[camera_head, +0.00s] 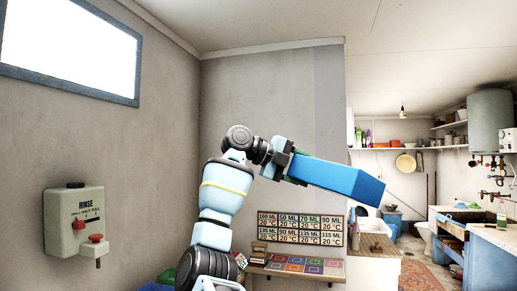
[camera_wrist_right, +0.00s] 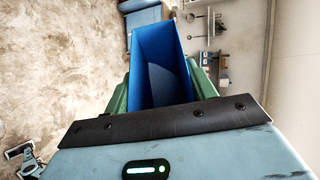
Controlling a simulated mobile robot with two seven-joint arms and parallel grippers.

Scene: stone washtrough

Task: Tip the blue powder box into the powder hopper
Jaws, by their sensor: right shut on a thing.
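The blue powder box (camera_head: 340,178) is held high in the middle of the head view, lying nearly on its side with its right end a little lower. My right gripper (camera_head: 292,163) is shut on its left end. In the right wrist view the blue box (camera_wrist_right: 162,62) sits between the green fingers of the gripper (camera_wrist_right: 160,92), and I look into its open, dark blue inside. I cannot tell whether powder is in it. My left gripper is not in view. I cannot make out a powder hopper in either view.
Below the box are a wall chart (camera_head: 300,228) and a shelf with coloured squares (camera_head: 300,265). A sink counter (camera_head: 490,235) and tank (camera_head: 488,120) stand far right. The air around the box looks clear.

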